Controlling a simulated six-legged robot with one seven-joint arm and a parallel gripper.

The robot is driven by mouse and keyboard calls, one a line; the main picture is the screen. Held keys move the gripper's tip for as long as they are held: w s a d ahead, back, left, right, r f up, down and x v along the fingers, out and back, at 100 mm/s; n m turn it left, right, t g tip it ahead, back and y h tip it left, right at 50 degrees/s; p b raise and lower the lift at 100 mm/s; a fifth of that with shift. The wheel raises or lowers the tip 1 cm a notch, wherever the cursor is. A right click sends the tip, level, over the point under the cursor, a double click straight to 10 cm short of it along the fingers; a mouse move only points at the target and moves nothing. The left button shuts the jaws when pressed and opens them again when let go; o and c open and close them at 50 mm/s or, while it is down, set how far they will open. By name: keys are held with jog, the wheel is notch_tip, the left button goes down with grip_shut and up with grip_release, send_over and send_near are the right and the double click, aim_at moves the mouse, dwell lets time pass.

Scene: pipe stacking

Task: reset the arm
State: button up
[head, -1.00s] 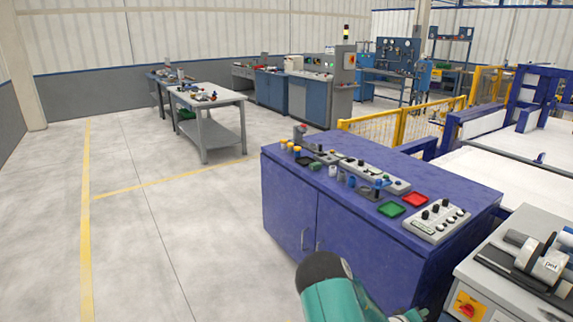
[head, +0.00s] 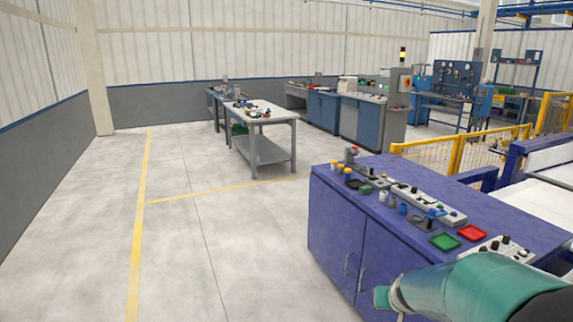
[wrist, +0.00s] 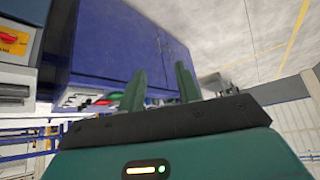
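My gripper (wrist: 160,72) shows in the wrist view with its two dark green fingers spread apart. Nothing is between them, so it is open and empty. The wrist view is turned over, and the blue cabinet (wrist: 125,45) hangs upside down beyond the fingers. In the head view my teal arm reaches in from the lower right, in front of the same blue cabinet (head: 340,235). The gripper's fingers cannot be made out in the head view.
The cabinet top carries small bottles, control boxes, a green tray (head: 445,241) and a red tray (head: 472,233). A white-topped table (head: 260,113) stands farther back. A yellow fence (head: 455,153) is at the right. The floor (head: 95,235) at the left is clear.

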jog(key=s+a+r, duration=0.3)
jog(key=s+r, duration=0.1)
jog(key=s, duration=0.4)
jog(key=s+a+r+n+g, duration=0.1)
jog(key=s+a+r, duration=0.2)
jog(key=s, duration=0.4)
jog(key=s+a+r, duration=0.4)
jog(key=s+r, duration=0.2)
jog(key=s, duration=0.2)
jog(key=shift+s+n+g+y, duration=0.3)
jog(key=shift+s+n+y, duration=0.05)
jog(key=shift+n+y, duration=0.05)
jog(key=shift+d, duration=0.2)
